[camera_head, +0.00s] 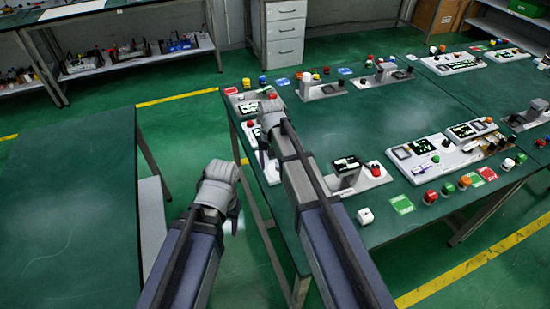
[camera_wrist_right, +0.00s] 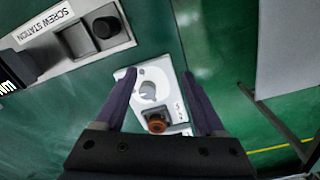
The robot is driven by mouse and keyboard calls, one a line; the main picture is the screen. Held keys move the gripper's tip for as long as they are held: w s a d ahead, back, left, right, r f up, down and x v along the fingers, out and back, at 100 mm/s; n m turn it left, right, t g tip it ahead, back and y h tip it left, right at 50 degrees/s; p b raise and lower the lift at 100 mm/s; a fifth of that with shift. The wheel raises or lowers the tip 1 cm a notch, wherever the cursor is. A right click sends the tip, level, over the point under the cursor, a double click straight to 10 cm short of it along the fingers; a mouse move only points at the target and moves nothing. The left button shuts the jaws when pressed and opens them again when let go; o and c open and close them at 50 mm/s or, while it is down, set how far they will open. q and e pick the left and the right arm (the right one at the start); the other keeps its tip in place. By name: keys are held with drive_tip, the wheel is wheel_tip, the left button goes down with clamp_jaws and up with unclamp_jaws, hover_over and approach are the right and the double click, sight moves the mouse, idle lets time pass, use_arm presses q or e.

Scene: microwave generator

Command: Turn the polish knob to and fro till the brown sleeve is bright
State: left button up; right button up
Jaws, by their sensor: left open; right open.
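In the right wrist view a small white panel holds a pale grey round knob (camera_wrist_right: 148,90). A brown-orange ring-like sleeve (camera_wrist_right: 156,122) sits on a dark base on the same panel, just below the knob in the picture. My right gripper (camera_wrist_right: 158,74) is open, its two fingers on either side of the panel and its knob. Contact with the knob cannot be told. In the head view my right gripper (camera_head: 264,146) is over the left edge of the workbench and hides much of what lies under it. My left gripper (camera_head: 236,218) is open and empty, left of the bench.
The green workbench (camera_head: 375,115) carries several stations and loose coloured caps. A panel labelled SCREW STATION (camera_wrist_right: 62,42) lies beside the knob panel in the wrist view. A bare green table (camera_head: 70,200) stands at left, with open floor between.

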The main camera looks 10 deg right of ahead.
drive_tip(key=w+d, duration=0.1)
drive_tip(key=w, duration=0.1)
drive_tip(key=w+d+m, duration=0.1)
drive_tip(key=w, duration=0.1)
drive_tip(key=w+d+m, duration=0.1)
drive_tip(key=w, duration=0.1)
drive_tip(key=shift+w+d+r, duration=0.2)
drive_tip(key=shift+d+r, duration=0.05)
drive_tip(key=shift+r, duration=0.15)
drive_tip(key=shift+s+f, duration=0.2)
wheel_tip(320, 180, down, 8)
drive_tip(key=b, duration=0.7)
drive_tip(key=shift+r, duration=0.25)
drive_tip(key=shift+r, duration=0.1)
drive_tip(key=shift+c, duration=0.4)
clamp_jaws()
